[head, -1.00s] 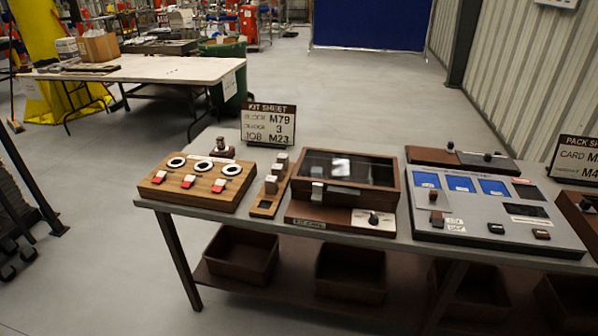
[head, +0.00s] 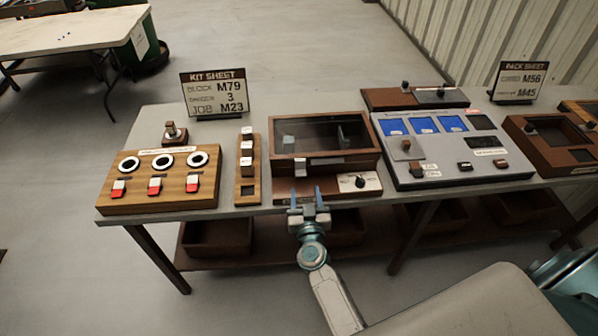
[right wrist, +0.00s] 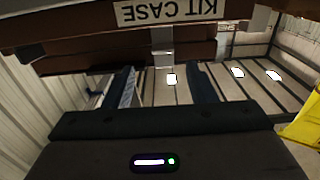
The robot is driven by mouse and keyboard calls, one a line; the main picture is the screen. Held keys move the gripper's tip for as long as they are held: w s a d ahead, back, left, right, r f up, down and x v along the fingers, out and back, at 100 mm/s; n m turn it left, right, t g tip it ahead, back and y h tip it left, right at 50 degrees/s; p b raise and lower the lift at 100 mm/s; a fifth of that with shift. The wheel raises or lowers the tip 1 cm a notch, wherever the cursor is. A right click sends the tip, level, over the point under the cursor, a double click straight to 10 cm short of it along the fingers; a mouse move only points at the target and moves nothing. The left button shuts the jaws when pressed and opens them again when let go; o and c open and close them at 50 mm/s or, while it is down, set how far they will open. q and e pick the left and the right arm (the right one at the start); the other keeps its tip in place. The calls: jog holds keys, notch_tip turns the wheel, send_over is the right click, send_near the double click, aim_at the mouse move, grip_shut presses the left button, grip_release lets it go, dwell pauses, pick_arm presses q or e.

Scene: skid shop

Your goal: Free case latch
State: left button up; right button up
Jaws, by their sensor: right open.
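The kit case (head: 370,162) is a dark brown box with a dark glass lid, which is down. A pale grey latch (head: 302,168) sits on its front face, left of the middle. My right gripper (head: 307,197) is open and empty in front of the case, just below the latch in the picture. In the right wrist view the two dark fingers (right wrist: 164,87) stand apart, with the pale latch (right wrist: 163,58) seen between them, apart from both. The "KIT CASE" label (right wrist: 168,11) shows upside down there. My left gripper is out of view.
A dial (head: 360,182) sits on the case's base, right of the latch. A narrow wooden block rack (head: 247,185) stands left, beyond it a wooden panel (head: 150,200) with red-and-white switches. A grey console (head: 430,178) stands right. Bins sit under the table.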

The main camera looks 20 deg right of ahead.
aim_at(301, 175)
jog(key=x, duration=0.6)
jog(key=shift+w+a+f, duration=0.2)
jog(key=shift+w+a, duration=0.05)
jog(key=shift+w, duration=0.15)
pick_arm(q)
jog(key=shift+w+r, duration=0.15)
pick_arm(e)
jog(key=shift+w+d, duration=0.3)
jog(key=shift+w, duration=0.2)
